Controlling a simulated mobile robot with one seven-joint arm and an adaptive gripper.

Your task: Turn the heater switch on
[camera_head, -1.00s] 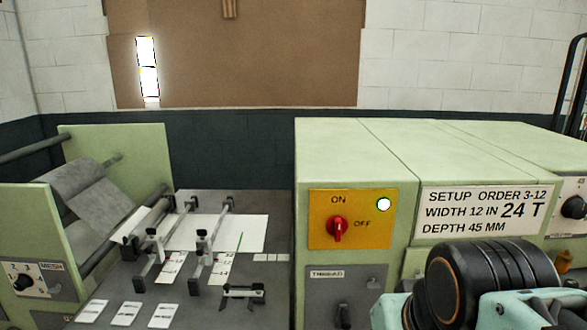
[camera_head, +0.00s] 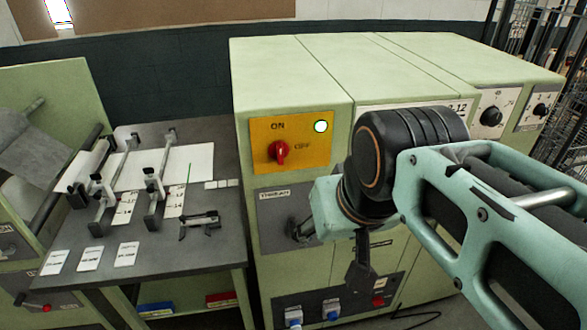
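A red rotary switch (camera_head: 279,152) sits on a yellow panel (camera_head: 257,128) on the front of the green machine. The panel reads ON above the knob and OFF to its right. The knob's light mark points up, toward ON or close to it; the exact angle is hard to tell. A round lamp (camera_head: 320,127) at the panel's upper right glows white with a green rim. No readable label names the heater. My arm reaches in from the right in front of the machine. A dark part below its wrist may be my gripper (camera_head: 358,275); its fingers cannot be made out.
The green machine (camera_head: 285,70) carries a grey panel with a dark knob below the yellow one, and blue-and-white fittings plus a red knob lower down. My arm covers part of its front. A grey worktable (camera_head: 205,240) with clamps and cards stands to the left.

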